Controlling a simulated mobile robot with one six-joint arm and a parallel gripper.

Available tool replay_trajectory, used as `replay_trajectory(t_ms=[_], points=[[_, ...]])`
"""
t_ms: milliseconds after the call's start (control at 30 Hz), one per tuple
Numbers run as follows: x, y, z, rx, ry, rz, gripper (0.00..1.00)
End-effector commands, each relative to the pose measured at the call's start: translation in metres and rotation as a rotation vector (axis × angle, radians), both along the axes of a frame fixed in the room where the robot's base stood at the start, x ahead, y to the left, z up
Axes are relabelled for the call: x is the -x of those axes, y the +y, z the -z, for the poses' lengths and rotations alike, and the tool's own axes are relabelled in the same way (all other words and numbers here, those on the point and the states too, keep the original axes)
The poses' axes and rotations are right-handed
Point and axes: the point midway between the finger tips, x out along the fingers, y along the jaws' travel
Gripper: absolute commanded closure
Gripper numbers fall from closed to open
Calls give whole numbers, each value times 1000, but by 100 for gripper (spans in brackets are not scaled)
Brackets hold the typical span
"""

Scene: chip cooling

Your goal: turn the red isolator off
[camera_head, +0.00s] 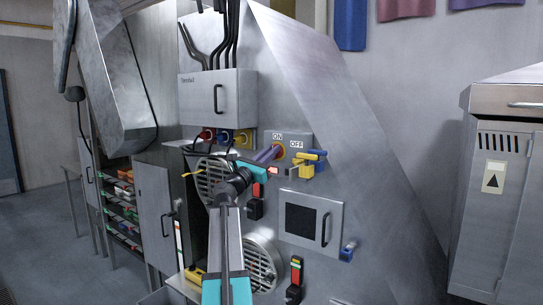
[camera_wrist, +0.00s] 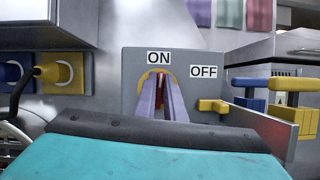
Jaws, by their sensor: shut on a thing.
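The red isolator (camera_wrist: 160,79) shows between my purple fingers in the wrist view. It sits on a yellow round plate (camera_wrist: 146,80) on a grey panel (camera_wrist: 130,62), under the ON label (camera_wrist: 159,58). The OFF label (camera_wrist: 204,72) is to its right. My gripper (camera_wrist: 162,92) is shut on the isolator's handle, and the fingers hide most of it. In the head view, my gripper (camera_head: 274,151) reaches the same panel (camera_head: 303,136) from the lower left, and the handle is mostly covered.
Yellow and blue handles (camera_head: 311,158) stick out just right of the panel. Red, yellow and blue connectors (camera_head: 225,136) are at its left, under a box with black cables (camera_head: 217,95). A dark-windowed door (camera_head: 305,220) is below. A grey cabinet (camera_head: 497,190) stands at the far right.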

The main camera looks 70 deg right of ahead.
Motion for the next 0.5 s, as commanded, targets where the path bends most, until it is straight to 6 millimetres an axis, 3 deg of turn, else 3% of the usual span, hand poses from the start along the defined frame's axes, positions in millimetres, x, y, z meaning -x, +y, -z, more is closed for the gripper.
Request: replay_trajectory(t_ms=[500], points=[[1, -1, 5, 105, -401, 0, 100]])
